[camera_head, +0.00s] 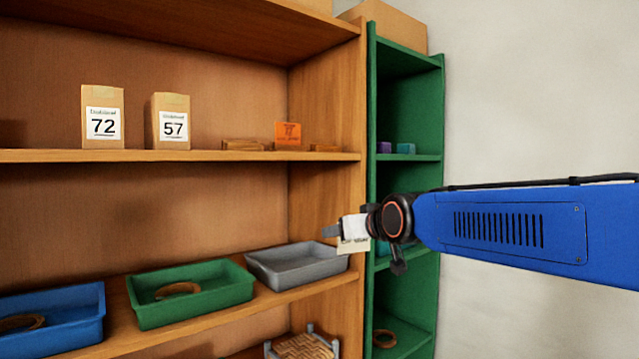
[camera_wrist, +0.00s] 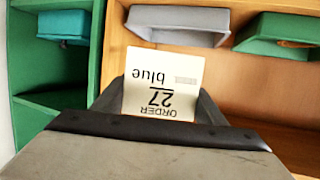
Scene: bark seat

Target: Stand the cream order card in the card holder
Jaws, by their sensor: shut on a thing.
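The cream order card (camera_wrist: 163,80) reads "ORDER 27 blue", upside down in the wrist view. My gripper (camera_head: 345,230) is shut on it, with a dark finger on either side of the card in the wrist view. In the head view the card (camera_head: 354,246) shows small and partly hidden below the white fingers, in front of the shelf's right side panel. Wooden card holders stand on the upper shelf: a left one (camera_head: 241,145) with no card, a middle one bearing an orange card (camera_head: 288,134), and a right one (camera_head: 325,147) with no card. The gripper is below and right of them.
Paper bags marked 72 (camera_head: 103,118) and 57 (camera_head: 171,122) stand left of the holders. Below are blue (camera_head: 80,335), green (camera_head: 195,310) and grey (camera_head: 300,278) trays. A green shelf unit (camera_head: 410,95) adjoins on the right. The upper shelf's front edge is bare.

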